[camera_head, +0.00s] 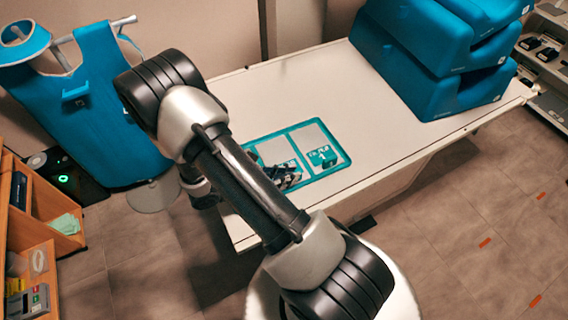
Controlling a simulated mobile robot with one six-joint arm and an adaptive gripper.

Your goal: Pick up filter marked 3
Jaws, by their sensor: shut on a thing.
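A teal tray (343,155) with pale compartments lies on the white table. One teal filter (322,158) with white lettering sits in its right compartment; I cannot read its number for certain. My gripper (287,179) is over the tray's left compartment, partly hidden behind my arm. It is shut on a filter (292,164), of which only a small part with white marks shows beside the dark fingers. The number on this filter cannot be read, and I cannot tell whether it touches the tray.
Large blue cushions (435,55) are stacked at the table's far right end. A blue apron (95,100) hangs at the left. A wooden shelf unit (35,225) stands at the lower left. The table between tray and cushions is clear.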

